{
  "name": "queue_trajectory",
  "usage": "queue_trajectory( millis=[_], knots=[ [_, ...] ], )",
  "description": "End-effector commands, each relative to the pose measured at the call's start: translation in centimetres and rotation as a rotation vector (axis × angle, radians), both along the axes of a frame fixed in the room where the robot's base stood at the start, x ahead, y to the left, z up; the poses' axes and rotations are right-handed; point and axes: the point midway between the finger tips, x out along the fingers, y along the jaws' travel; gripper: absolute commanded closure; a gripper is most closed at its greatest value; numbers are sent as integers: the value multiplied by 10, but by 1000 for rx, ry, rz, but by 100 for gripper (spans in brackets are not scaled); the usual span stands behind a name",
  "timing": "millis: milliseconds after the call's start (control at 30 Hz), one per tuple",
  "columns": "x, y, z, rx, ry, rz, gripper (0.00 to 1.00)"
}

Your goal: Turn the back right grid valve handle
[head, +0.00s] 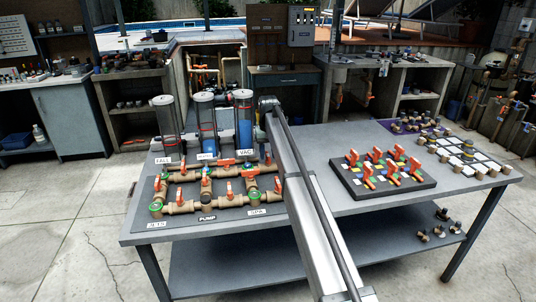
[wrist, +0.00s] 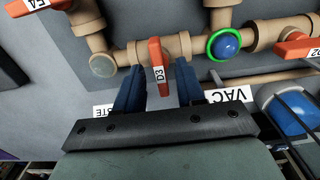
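The grid valve handle labelled D3 (wrist: 157,60) is orange-red and sits on a tan pipe fitting between the VAC and WASTE labels. In the wrist view it stands between the two dark blue fingers of my gripper (wrist: 158,78). The fingers are open, one on each side, with narrow gaps showing; I see no clear contact. In the head view, an orange-red piece (head: 268,158) beside my arm appears to be this handle; my arm covers much of that corner and hides the gripper.
The grid's other pipes (head: 205,206) carry more orange handles, including D2 (wrist: 296,48). Clear cylinders, one with blue inside (head: 245,125), stand behind the grid. A black board with several red-handled valves (head: 378,172) lies right of my arm. The VAC label (wrist: 231,95) is near the right finger.

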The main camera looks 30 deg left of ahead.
Motion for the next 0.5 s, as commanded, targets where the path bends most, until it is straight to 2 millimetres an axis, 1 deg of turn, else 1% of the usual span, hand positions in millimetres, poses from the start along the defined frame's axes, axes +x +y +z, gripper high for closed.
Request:
queue_trajectory(
  millis=[100, 367, 400, 500],
  knots=[
    [0, 0, -5, 0, 0, 0, 62],
    [0, 0, -5, 0, 0, 0, 62],
    [0, 0, -6, 0, 0, 0, 63],
    [0, 0, -5, 0, 0, 0, 72]
  ],
)
